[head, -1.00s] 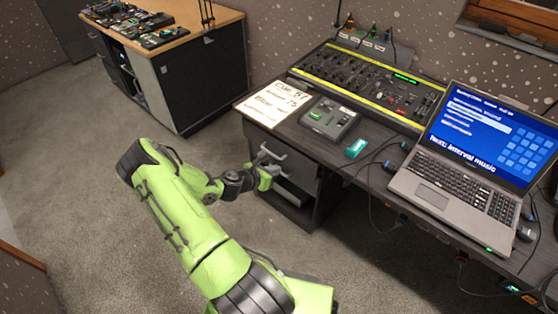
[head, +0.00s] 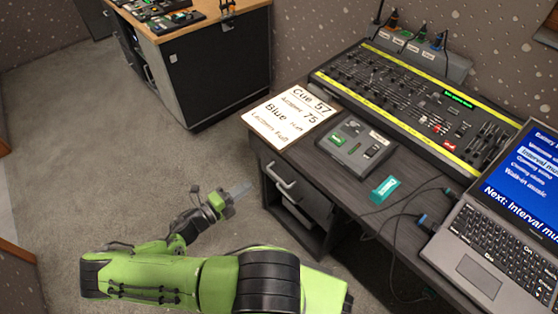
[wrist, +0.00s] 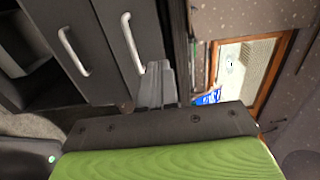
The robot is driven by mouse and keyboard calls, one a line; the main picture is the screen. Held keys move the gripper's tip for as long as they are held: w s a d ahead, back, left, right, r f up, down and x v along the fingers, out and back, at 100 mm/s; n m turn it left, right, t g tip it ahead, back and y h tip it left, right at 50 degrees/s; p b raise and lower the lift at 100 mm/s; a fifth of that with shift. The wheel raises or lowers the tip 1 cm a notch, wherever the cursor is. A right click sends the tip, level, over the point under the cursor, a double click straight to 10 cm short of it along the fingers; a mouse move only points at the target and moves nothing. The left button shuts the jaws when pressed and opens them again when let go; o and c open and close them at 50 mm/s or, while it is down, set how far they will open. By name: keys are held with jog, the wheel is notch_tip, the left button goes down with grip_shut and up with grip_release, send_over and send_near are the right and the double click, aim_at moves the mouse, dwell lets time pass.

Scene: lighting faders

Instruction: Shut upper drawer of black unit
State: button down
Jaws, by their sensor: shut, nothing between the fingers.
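The black unit (head: 325,240) stands under the left end of the desk. Its upper drawer (head: 310,197) has a pale bar handle (head: 282,182), and a second handle (head: 298,212) shows below it. No open drawer interior shows from above; I cannot tell whether the upper drawer front is fully flush. In the wrist view both drawer fronts appear side by side, with the upper handle (wrist: 131,42) and lower handle (wrist: 73,52). My gripper (head: 240,191) is shut and empty, left of the unit and apart from the handles. Its fingers (wrist: 155,85) also show in the wrist view.
The desk carries a cue sheet (head: 290,116), a small control box (head: 356,146), a fader console (head: 420,105), a teal object (head: 384,189) and a laptop (head: 495,240). Another dark cabinet (head: 215,65) stands behind. Carpet (head: 110,150) is free at left.

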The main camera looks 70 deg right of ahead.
aim_at(283, 161)
jog(key=b+x, duration=0.2)
jog(key=x, duration=1.1)
jog(key=shift+b, duration=0.3)
jog(key=shift+a, duration=0.1)
